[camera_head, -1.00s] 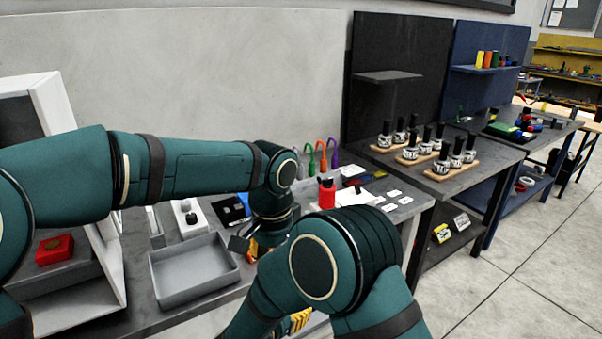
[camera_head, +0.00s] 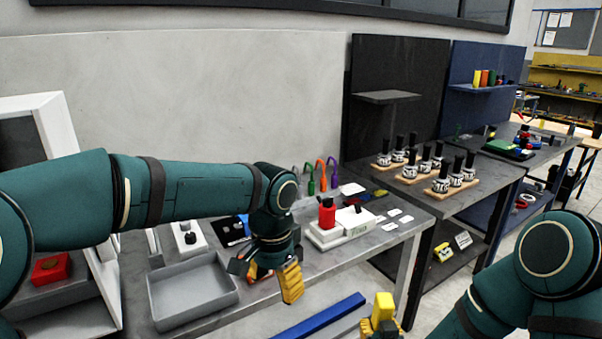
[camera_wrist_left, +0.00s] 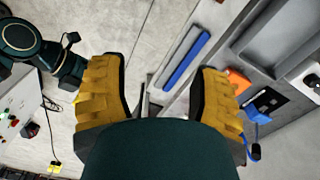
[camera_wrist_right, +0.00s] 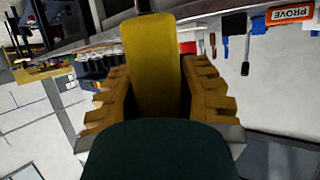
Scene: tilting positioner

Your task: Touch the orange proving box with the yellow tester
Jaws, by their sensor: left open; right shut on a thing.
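The yellow tester (camera_head: 384,306) stands up from my right gripper (camera_head: 380,328) at the bottom of the head view. In the right wrist view the tester (camera_wrist_right: 152,60) fills the space between the yellow fingers, which are shut on it. The orange proving box (camera_wrist_right: 290,13), labelled PROVE, shows at the top right of that view, apart from the tester. It also shows in the left wrist view (camera_wrist_left: 238,82), right of the fingers. In the head view my left gripper mostly hides it. My left gripper (camera_head: 268,282) is open and empty above the bench's front part.
A grey tray (camera_head: 190,290) sits on the bench left of my left gripper. A white unit with a red cylinder (camera_head: 327,215) stands behind it to the right. A blue bar (camera_head: 320,315) lies in front of the bench.

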